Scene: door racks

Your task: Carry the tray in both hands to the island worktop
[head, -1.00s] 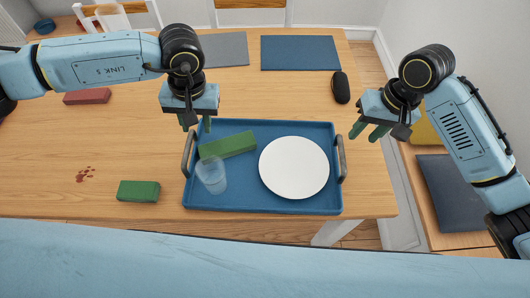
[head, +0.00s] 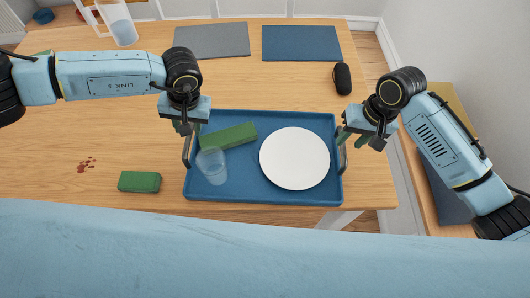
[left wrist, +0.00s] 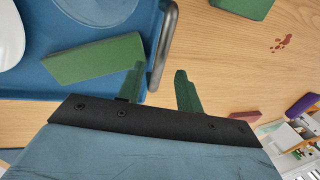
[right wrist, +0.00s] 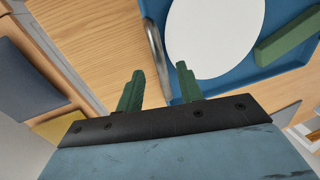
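The blue tray (head: 235,197) lies flat on the wooden table and carries a white plate (head: 295,158), a clear cup (head: 211,165) and a green block (head: 228,136). My left gripper (head: 186,128) is open above the tray's left handle (head: 187,149). In the left wrist view, that grey handle (left wrist: 163,45) runs toward the gap between the green fingers. My right gripper (head: 348,136) is open at the right handle (head: 342,155). In the right wrist view, this handle (right wrist: 154,48) lies between the two finger lines. Neither gripper is closed on a handle.
Another green block (head: 139,182) and red spots (head: 86,165) are left of the tray. A black mouse-like object (head: 342,78), a grey mat (head: 211,41) and a blue mat (head: 301,43) lie behind. A clear container (head: 123,32) stands at the back left.

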